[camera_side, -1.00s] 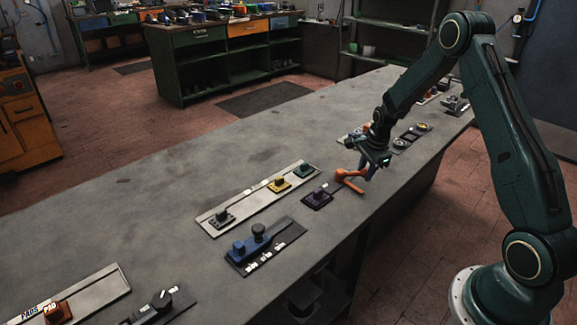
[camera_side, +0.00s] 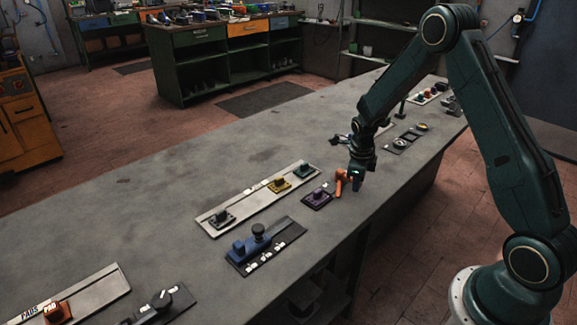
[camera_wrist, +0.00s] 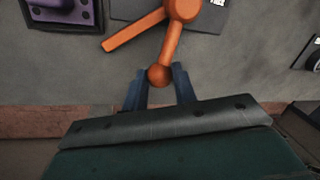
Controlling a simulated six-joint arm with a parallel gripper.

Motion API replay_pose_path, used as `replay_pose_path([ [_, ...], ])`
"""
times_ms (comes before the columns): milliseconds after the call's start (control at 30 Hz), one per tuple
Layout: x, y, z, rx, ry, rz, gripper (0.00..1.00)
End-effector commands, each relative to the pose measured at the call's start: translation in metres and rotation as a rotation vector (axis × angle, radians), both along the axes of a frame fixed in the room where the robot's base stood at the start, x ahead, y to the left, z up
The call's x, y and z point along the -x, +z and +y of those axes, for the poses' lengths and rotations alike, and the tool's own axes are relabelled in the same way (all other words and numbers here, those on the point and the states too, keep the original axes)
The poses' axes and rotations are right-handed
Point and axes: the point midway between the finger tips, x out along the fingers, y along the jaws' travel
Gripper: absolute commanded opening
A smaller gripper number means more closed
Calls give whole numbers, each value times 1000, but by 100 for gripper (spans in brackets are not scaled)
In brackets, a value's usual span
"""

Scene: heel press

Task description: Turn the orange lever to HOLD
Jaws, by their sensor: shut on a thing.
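The orange lever (camera_side: 341,182) stands near the front edge of the bench. The wrist view shows its round hub (camera_wrist: 183,8), a flat orange bar reaching left, and an arm ending in a ball knob (camera_wrist: 159,75). My gripper (camera_side: 357,183) points down at the lever in the side view. In the wrist view its blue fingers (camera_wrist: 159,88) are on both sides of the ball knob, shut on it. A dark plate (camera_wrist: 208,18) lies under the hub. Its white label is cut off at the top and unreadable, so I cannot tell which mark the lever points to.
A purple control (camera_side: 317,198) sits just left of the lever. A pale panel (camera_side: 250,200) with several coloured controls and a blue slider (camera_side: 256,238) lie further left. Gauges (camera_side: 401,142) stand behind right. The bench's front edge is close to my gripper.

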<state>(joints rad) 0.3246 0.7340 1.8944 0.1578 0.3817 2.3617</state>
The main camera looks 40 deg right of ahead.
Motion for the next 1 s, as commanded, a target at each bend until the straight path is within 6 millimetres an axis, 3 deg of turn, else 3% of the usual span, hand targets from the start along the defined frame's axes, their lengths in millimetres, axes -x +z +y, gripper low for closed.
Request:
replay_pose_path([
  [500,-15,1,29,0,-413,-1,0],
  [1000,-19,1,35,0,-513,-2,0],
])
